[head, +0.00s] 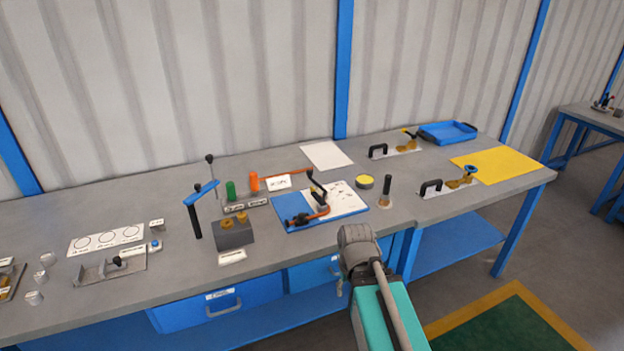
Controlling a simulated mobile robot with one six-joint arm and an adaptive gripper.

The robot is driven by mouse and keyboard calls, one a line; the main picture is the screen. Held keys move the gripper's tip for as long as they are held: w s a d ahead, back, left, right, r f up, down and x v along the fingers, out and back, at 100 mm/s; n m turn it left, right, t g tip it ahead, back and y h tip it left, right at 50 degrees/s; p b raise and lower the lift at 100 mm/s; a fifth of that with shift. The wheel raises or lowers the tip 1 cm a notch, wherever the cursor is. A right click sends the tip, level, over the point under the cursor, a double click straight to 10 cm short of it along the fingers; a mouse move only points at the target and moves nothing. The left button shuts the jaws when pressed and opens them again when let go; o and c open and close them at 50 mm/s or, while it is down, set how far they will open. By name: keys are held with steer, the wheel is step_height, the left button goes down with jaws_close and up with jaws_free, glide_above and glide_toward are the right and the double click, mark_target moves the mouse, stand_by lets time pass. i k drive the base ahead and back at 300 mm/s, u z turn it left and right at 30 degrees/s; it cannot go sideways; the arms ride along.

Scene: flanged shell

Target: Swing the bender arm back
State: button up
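Two lever devices stand on the workbench (290,245); I cannot tell for certain which is the bender. One has a blue arm (203,190) with a black grip hanging down at its left end and a thin upright black-knobbed lever behind it. The other, an orange and black device (318,205) with a raised black crank handle, sits on a blue-edged board with a white sheet. My arm's grey wrist end is in front of the bench edge, right of and nearer than both devices, apart from them. My gripper's fingers cannot be made out.
A dark block (235,235) with brass pieces stands between the devices. Green (230,191) and orange (253,182) cylinders stand behind it. A dark upright handle (386,187) and black-handled clamps (431,188) are to the right. A blue tray (447,132) is at the back right.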

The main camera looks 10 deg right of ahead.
mark_target(317, 184)
steer(key=k, duration=0.4)
steer(key=u, duration=0.4)
steer(key=i, duration=1.35)
steer(key=z, duration=0.45)
